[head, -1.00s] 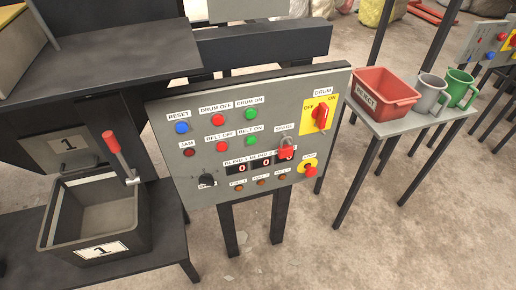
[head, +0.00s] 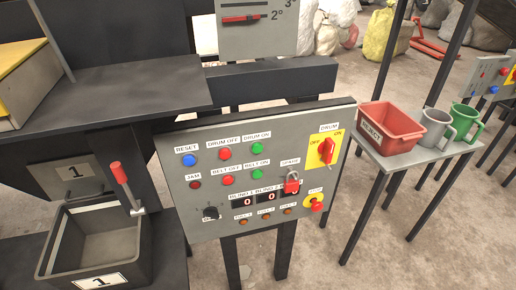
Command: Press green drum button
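The green drum button (head: 257,149) sits in the top row of the grey control panel (head: 215,175), under the label DRUM ON. The red DRUM OFF button (head: 225,154) is to its left, and the blue RESET button (head: 189,160) is further left. Below it is the green BELT ON button (head: 257,175), beside the red BELT OFF button (head: 228,180). The red DRUM rotary switch (head: 326,151) is on a yellow plate at the upper right of the panel. Neither of my grippers shows in the head view.
A red padlock (head: 291,184) hangs on the panel near a red stop button (head: 317,205). A grey bin marked 1 (head: 100,281) and a red-handled lever (head: 120,173) are at left. A red REJECT bin (head: 393,137) and mugs stand on a side table at right.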

